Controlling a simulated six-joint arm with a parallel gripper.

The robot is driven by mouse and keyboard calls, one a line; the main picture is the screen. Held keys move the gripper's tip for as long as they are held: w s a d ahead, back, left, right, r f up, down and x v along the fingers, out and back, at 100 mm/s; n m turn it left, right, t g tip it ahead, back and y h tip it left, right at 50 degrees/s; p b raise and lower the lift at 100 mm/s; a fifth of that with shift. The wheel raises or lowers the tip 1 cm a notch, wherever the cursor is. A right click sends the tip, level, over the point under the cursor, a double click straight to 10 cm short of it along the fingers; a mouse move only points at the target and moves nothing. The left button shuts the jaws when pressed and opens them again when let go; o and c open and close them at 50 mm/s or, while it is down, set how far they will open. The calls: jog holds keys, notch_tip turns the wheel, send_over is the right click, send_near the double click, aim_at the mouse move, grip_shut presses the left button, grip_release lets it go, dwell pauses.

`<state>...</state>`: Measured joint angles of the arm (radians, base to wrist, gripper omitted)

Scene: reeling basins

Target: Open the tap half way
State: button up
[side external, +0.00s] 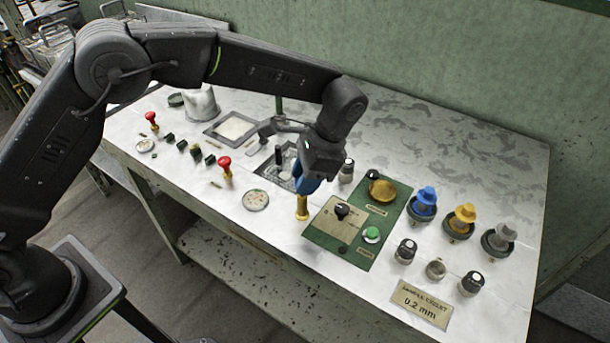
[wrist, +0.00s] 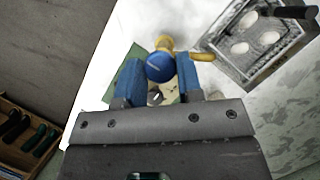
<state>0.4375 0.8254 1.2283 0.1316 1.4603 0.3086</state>
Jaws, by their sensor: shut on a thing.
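The tap is a brass fitting (side external: 302,208) standing upright on the white worktop, in front of the basin. In the wrist view its brass body (wrist: 165,43) shows with a short brass spout pointing right, and a round blue knob (wrist: 159,68) on top. My gripper (side external: 306,186) is directly above the tap, pointing down. In the wrist view my gripper's (wrist: 159,76) two blue fingers are shut on the blue knob, one on each side. In the side view the fingers hide the knob. How far the tap is turned cannot be told.
A basin (wrist: 229,59) with white cocoons lies behind the tap. A green control panel (side external: 328,245) with a black knob and green button is close on the right. Red mushroom buttons (side external: 224,166) stand left. Blue, yellow and grey knobs (side external: 461,218) stand far right.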

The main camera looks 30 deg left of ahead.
jog(key=shift+c, duration=0.6)
jog(key=shift+n, duration=0.3)
jog(key=n+h, duration=0.1)
jog(key=n, duration=0.1)
jog(key=shift+w+a+n+g, duration=0.1)
jog(key=shift+n+g, duration=0.3)
jog(key=n+h, duration=0.1)
jog(key=n, duration=0.1)
jog(key=n+h, duration=0.1)
jog(key=n, duration=0.2)
jog(key=shift+a+g, duration=0.1)
jog(key=shift+g, duration=0.2)
jog(key=o, duration=0.9)
jog(key=shift+r, duration=0.15)
